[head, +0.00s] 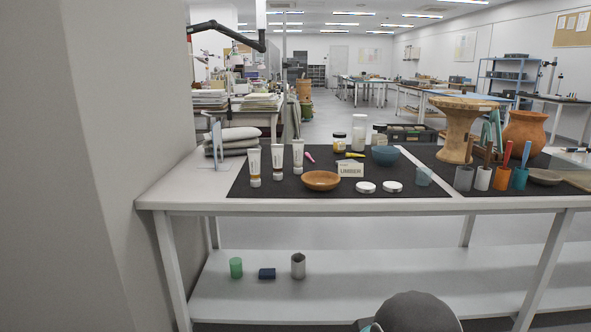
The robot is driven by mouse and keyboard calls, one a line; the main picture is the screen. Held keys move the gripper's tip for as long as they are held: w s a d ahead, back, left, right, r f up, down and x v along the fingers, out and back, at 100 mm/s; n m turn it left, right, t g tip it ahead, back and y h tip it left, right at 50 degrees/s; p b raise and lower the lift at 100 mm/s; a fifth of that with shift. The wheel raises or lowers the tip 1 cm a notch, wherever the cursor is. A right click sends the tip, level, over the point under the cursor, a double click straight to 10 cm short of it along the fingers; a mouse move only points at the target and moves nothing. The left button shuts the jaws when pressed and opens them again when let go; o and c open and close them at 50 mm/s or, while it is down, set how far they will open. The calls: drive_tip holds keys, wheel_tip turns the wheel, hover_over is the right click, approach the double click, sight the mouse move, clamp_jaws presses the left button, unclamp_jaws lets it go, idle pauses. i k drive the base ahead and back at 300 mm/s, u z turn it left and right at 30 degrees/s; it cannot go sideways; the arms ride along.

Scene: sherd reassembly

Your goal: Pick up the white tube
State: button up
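Three white tubes stand upright on the black mat (245,188) at the left of the table: a left one (254,163), a middle one (277,157) and a right one (298,154). The left tube is closest to the table's front edge. The frame does not show which of them is meant. My gripper is not in view.
A wooden bowl (321,180) is right of the tubes, near a small sign (350,169), white lids (366,187) and a blue bowl (385,155). Grey cushions (233,134) lie behind left. A wall (95,170) borders the table's left. Cups (463,178) stand at right.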

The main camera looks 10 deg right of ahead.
sight(277, 150)
drive_tip(key=z, duration=1.4)
drive_tip(key=i, duration=1.25)
drive_tip(key=u, duration=1.45)
